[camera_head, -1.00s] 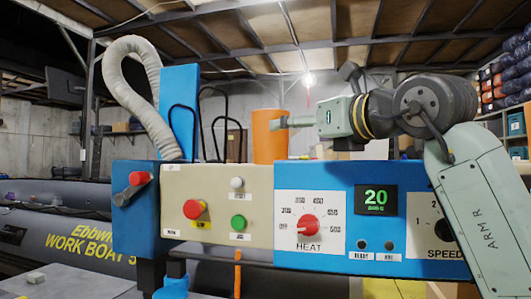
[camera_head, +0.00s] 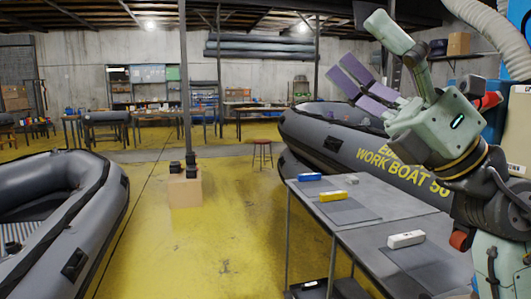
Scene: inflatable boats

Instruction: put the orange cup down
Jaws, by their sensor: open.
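The orange cup does not show in the current view. My gripper (camera_head: 388,76) is at the upper right, raised above the work table. Its pale green fingers are spread wide apart and point up and left. No cup shows between them. Several purple-grey flat strips (camera_head: 362,88) show behind and between the fingers; I cannot tell what they belong to.
The grey work table (camera_head: 318,222) at the lower right bears a blue block (camera_head: 310,177), a yellow block (camera_head: 334,196) and a white block (camera_head: 406,239). Dark inflatable boats lie at the left (camera_head: 100,215) and behind the table (camera_head: 330,140). The yellow floor (camera_head: 215,235) between is largely clear.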

